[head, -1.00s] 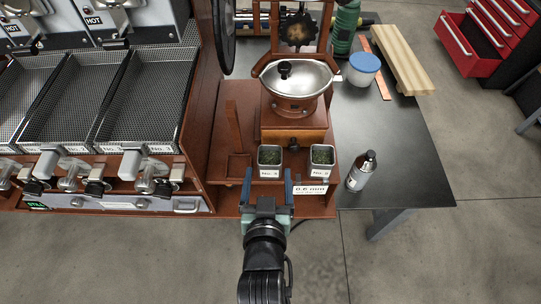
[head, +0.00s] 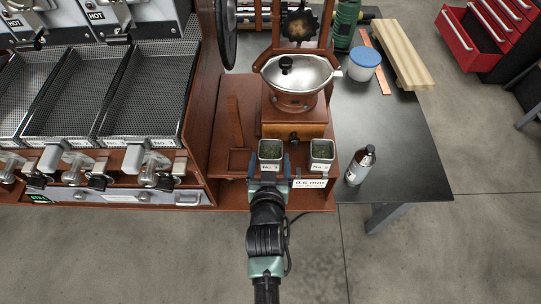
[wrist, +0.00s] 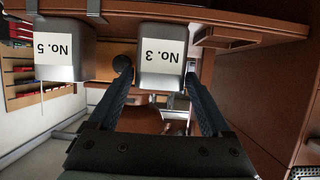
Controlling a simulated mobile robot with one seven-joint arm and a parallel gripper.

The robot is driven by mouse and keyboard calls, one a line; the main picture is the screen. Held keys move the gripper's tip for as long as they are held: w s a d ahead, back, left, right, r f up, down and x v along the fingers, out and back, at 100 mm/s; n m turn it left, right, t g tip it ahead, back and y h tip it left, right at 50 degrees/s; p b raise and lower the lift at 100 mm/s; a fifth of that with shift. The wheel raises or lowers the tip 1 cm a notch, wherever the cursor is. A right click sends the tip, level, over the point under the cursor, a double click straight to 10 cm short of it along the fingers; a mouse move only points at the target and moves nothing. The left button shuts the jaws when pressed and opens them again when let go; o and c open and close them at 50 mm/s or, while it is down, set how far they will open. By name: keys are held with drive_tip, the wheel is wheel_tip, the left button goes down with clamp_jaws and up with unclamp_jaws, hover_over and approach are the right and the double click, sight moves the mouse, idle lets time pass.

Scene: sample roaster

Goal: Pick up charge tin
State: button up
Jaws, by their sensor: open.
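Two square metal tins with dark green contents stand side by side on the wooden ledge in front of the grinder. The left tin (head: 270,150) is labelled No. 3 in the wrist view (wrist: 161,55), where it appears upside down. The right tin (head: 321,151) reads No. 5 in the wrist view (wrist: 65,50). My gripper (head: 269,161) is open, with one finger on each side of the No. 3 tin. In the wrist view the fingertips (wrist: 157,72) flank that tin. I cannot tell whether either finger touches it.
The brown grinder (head: 296,105) with its silver bowl stands behind the tins. A white label plate (head: 309,183) is on the ledge's front. A bottle (head: 361,166) stands on the black table (head: 405,150) at the right. Roaster trays (head: 142,105) lie left.

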sight(270, 157)
drive_tip(key=shift+x, duration=1.75)
drive_tip(key=c, duration=1.2)
